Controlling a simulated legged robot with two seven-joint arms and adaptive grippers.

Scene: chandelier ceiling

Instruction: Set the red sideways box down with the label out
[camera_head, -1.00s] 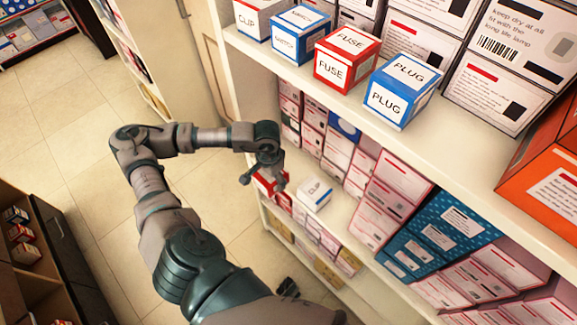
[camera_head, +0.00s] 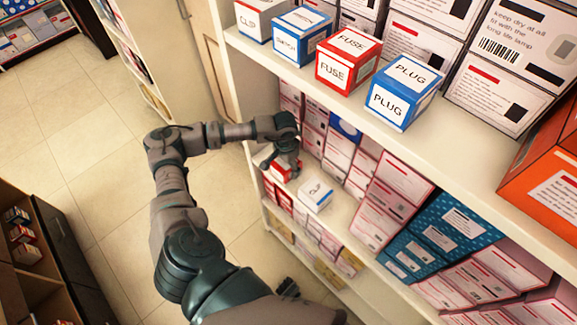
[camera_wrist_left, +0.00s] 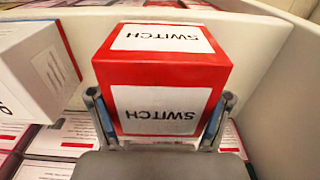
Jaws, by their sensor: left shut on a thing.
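The red box (camera_wrist_left: 162,77) labelled SWITCH sits between the fingers of my left gripper (camera_wrist_left: 160,112) in the left wrist view. Its white labels on two faces read upside down there. In the head view my left gripper (camera_head: 283,163) is at the left end of the lower shelf, shut on the red box (camera_head: 279,172), which is partly hidden by the fingers. The white CLIP box (camera_head: 316,194) stands just to the right of it on that shelf. Whether the red box touches the shelf I cannot tell. My right gripper is not in clear view.
The upper shelf (camera_head: 450,150) holds a CLIP box (camera_head: 254,20), a blue SWITCH box (camera_head: 301,36), a red FUSE box (camera_head: 347,59) and a blue PLUG box (camera_head: 402,91). Stacked cartons fill the lower shelf's back. A pale side wall (camera_wrist_left: 284,90) rises close beside the red box.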

